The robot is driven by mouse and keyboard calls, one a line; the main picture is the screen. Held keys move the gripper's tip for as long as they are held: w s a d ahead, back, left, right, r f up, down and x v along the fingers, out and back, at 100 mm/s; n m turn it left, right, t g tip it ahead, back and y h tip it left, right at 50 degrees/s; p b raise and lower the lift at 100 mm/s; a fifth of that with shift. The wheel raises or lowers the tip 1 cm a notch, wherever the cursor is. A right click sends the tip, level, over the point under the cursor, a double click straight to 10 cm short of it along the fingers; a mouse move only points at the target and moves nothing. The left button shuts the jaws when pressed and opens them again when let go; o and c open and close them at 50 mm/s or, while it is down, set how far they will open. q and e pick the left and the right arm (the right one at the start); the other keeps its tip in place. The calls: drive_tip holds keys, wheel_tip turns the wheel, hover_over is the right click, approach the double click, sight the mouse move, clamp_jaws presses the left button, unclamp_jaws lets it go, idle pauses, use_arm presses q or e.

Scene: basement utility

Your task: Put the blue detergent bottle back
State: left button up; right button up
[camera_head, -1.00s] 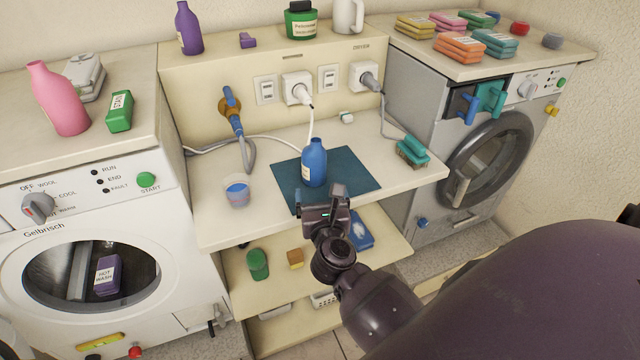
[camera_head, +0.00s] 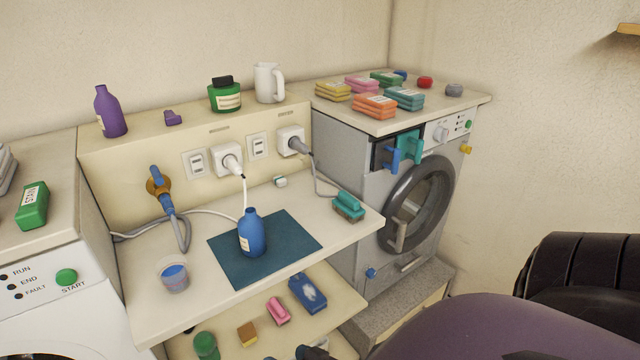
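The blue detergent bottle (camera_head: 252,236) stands upright on the dark teal mat (camera_head: 290,236) on the bench between the two machines. It has a pale label on its left side, and no gripper touches it. My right arm comes in from the lower right. Only a small dark part, perhaps of my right gripper, shows at the bottom edge, below the bench and well apart from the bottle; its fingers cannot be made out. My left gripper is out of view.
A measuring cup (camera_head: 173,275) stands left of the mat, a teal brush (camera_head: 348,206) right of it. On the raised ledge behind are a purple bottle (camera_head: 110,113), a green jar (camera_head: 225,95) and a white jug (camera_head: 269,83). Plugs and cables run behind the mat.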

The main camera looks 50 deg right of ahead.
drive_tip(key=s+d+f+n+g+h, duration=0.1)
drive_tip(key=s+d+f+n+g, duration=0.1)
drive_tip(key=s+f+n, duration=0.3)
drive_tip(key=shift+s+f+n+g, duration=0.2)
drive_tip(key=shift+s+n+g, duration=0.55)
drive_tip(key=shift+n, duration=0.25)
